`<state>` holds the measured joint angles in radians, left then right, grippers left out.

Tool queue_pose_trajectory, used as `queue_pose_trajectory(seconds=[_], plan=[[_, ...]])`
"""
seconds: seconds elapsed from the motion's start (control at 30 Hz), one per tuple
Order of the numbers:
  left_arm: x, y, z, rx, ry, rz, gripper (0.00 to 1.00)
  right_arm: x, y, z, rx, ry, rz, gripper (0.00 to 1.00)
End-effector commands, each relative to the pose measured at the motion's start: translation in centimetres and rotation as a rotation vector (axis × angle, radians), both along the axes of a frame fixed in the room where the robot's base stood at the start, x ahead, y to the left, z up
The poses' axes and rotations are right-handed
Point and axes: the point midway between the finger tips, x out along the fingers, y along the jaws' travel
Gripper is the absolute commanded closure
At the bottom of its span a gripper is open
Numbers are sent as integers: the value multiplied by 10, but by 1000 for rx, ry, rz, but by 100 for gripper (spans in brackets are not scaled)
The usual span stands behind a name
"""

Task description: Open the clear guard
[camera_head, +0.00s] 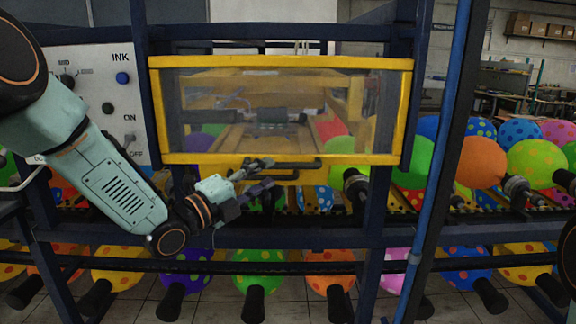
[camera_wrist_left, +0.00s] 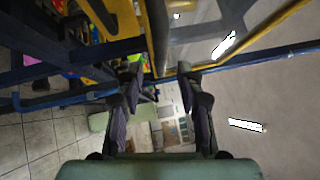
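The clear guard (camera_head: 280,62) is a see-through panel in a yellow frame on the front of the machine, standing upright and closed. Its dark handle bar (camera_head: 300,165) runs along the lower edge. My left gripper (camera_head: 266,174) reaches in from the left, with its fingers at the left end of the handle. In the left wrist view, the two fingers (camera_wrist_left: 158,72) are spread apart. The yellow guard frame (camera_wrist_left: 262,40) passes just beyond them there. I cannot tell whether the fingers touch the handle. My right gripper is not in view.
A white control panel (camera_head: 112,90) with INK and ON/OFF knobs stands left of the guard. Blue posts (camera_head: 440,150) and a blue crossbar (camera_head: 300,236) frame the machine. Coloured balloons (camera_head: 483,161) on dark holders line the conveyor below and to the right.

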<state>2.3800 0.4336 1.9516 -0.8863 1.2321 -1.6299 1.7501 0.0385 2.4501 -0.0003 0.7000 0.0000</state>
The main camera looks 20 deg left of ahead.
Motion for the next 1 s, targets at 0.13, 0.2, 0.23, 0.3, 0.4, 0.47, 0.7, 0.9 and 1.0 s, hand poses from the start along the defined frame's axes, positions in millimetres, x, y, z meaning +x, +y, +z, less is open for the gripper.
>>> queue_pose_trajectory(seconds=[0.13,0.2,0.23,0.3,0.4,0.47,0.7,0.9,1.0], plan=[[18,-12,3,6,0,-5,63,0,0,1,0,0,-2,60],[26,-17,4,3,0,-5,63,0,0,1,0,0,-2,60],[30,-19,5,4,-1,-5,63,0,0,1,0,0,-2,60],[37,-23,6,3,0,-4,63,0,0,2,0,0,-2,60],[45,-29,7,1,1,-5,63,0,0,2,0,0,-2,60],[47,-31,8,0,2,-5,63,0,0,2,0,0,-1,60],[50,-35,8,-1,2,-7,63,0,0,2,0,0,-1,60],[50,-34,8,-1,2,-6,74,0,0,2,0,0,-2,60],[49,-34,8,-1,2,-6,82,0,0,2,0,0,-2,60]])
